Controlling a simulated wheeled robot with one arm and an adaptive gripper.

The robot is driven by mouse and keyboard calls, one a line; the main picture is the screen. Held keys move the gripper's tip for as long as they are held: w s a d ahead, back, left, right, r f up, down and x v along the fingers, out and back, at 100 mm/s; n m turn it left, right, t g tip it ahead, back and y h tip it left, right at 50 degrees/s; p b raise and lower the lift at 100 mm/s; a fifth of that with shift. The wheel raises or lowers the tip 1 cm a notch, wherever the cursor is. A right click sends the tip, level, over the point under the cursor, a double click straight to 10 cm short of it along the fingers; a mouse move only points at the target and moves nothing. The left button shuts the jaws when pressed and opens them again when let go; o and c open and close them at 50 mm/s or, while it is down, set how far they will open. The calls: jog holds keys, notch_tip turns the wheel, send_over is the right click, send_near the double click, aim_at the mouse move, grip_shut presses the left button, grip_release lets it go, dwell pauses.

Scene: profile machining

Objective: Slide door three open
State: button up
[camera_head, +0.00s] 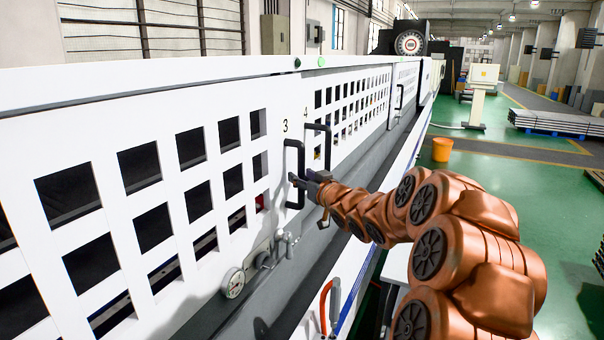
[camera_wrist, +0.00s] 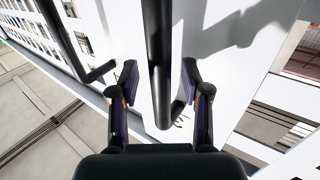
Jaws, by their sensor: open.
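Door three (camera_head: 150,215) is a white panel with a grid of square windows, filling the left of the head view. Its black bar handle (camera_head: 301,190), under the number 3, is near the panel's right edge. My gripper (camera_head: 297,180) is at this handle, at about its middle height. In the wrist view my open gripper (camera_wrist: 158,82) has one finger on each side of a dark handle bar (camera_wrist: 158,40). I see gaps between the bar and both fingers. Part of the handle is hidden by my gripper in the head view.
Door four (camera_head: 345,110) is just to the right, and its black handle (camera_head: 327,140) is close to my gripper. A round gauge (camera_head: 233,283) and fittings are below door three. An orange bucket (camera_head: 442,149) stands on the green floor, which has free room.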

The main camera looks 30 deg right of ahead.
jog(key=shift+w, duration=0.55)
jog(key=shift+c, duration=0.2)
grip_shut()
